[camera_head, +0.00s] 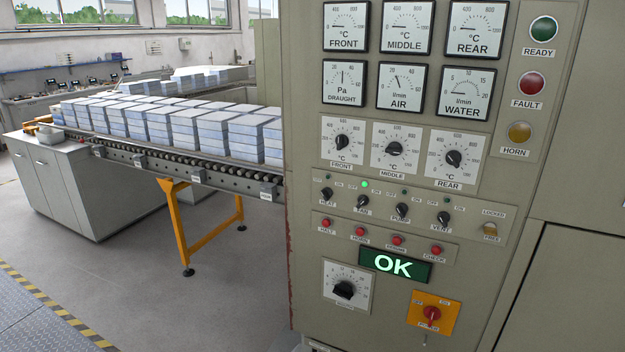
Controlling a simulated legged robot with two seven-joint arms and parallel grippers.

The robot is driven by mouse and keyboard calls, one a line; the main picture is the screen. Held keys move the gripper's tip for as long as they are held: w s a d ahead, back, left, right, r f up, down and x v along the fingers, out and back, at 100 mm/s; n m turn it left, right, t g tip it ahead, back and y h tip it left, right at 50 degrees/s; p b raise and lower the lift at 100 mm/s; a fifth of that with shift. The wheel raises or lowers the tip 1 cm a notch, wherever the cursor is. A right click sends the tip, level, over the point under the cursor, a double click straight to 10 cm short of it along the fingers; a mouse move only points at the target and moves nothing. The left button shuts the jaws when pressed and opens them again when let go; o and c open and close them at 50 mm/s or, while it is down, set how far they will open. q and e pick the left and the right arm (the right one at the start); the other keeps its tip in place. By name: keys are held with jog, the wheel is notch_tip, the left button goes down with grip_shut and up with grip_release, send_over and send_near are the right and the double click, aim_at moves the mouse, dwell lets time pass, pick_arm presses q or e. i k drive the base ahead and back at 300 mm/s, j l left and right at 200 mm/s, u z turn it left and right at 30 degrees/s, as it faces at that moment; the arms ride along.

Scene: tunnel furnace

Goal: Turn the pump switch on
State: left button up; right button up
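The pump switch (402,211) is a small black rotary knob in the switch row of the grey-beige control panel (305,215). It sits between the fan switch (363,202) and the vent switch (443,218), with the heat switch (326,194) at the far left. A green lamp (365,184) glows above the fan switch. The small lamp above the pump switch (404,192) looks dark. The exact pointing of the pump knob is too small to tell. Neither of my grippers shows in the view.
Below the switches are several red buttons (397,240), a green OK display (395,264), a black dial (345,290) and a red rotary switch on an orange plate (432,315). A roller conveyor (190,165) with stacked blocks stands left. The floor (130,270) before it is clear.

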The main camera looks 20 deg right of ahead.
aim_at(401, 208)
jog(key=z, duration=1.25)
